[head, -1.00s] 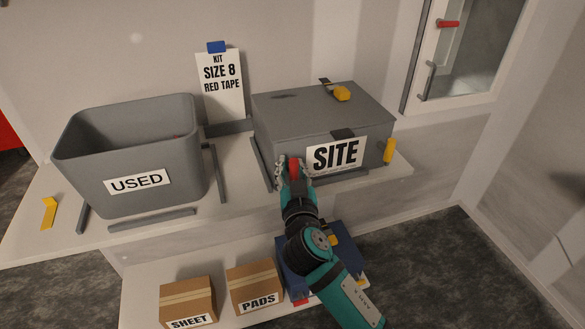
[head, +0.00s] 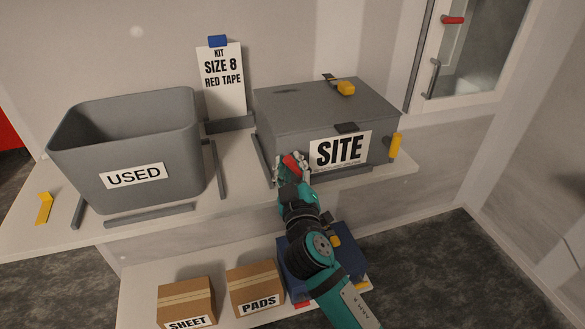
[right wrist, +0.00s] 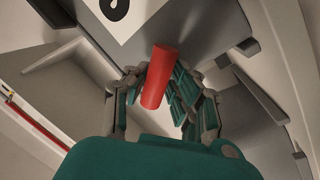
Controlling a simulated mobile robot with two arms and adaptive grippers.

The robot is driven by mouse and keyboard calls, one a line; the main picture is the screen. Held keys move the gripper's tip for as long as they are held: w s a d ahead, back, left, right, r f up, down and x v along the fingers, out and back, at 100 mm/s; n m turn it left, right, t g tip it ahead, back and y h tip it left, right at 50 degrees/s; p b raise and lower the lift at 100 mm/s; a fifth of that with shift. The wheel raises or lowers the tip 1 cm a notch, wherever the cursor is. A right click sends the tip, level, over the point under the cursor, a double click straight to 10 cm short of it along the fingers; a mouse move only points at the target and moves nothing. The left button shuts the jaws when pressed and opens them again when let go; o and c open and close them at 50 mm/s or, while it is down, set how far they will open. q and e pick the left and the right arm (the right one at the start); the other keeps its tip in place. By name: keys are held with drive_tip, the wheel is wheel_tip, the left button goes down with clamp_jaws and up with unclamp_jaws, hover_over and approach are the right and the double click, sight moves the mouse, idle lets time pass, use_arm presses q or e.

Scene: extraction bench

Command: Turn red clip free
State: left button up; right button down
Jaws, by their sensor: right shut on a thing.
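The red clip (head: 290,161) is at the lower left front of the grey box labelled SITE (head: 284,133). It looks tilted in the head view. In the right wrist view the red clip (right wrist: 159,77) is a red cylinder between my fingers, below the white label. My right gripper (head: 291,168) is shut on the red clip, with its fingers on both sides; it also shows in the right wrist view (right wrist: 163,90). How the clip's far end meets the box is hidden. My left gripper is not in view.
A yellow clip (head: 394,146) is on the box's right side and another yellow piece (head: 346,88) lies on top. A grey bin labelled USED (head: 193,150) stands to the left. A kit card (head: 222,85) stands behind. Cartons (head: 187,300) sit on the lower shelf.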

drive_tip(key=n, duration=0.3)
drive_tip(key=n+y, duration=0.1)
drive_tip(key=n, duration=0.2)
drive_tip(key=shift+a+t+y+b, duration=0.15)
drive_tip(key=shift+t+y+b, duration=0.15)
drive_tip(key=n, duration=0.2)
drive_tip(key=n+y, duration=0.1)
drive_tip(key=n, duration=0.1)
drive_tip(key=n+y, duration=0.1)
drive_tip(key=n, duration=0.2)
drive_tip(key=shift+s+a+f+p, duration=0.1)
drive_tip(key=shift+a+f+p, duration=0.15)
drive_tip(key=shift+p, duration=0.15)
drive_tip(key=shift+n, duration=0.3)
drive_tip(key=c, duration=1.2)
unclamp_jaws()
drive_tip(key=shift+o, duration=0.2)
drive_tip(key=shift+s+f, duration=0.1)
drive_tip(key=shift+d+f, duration=0.1)
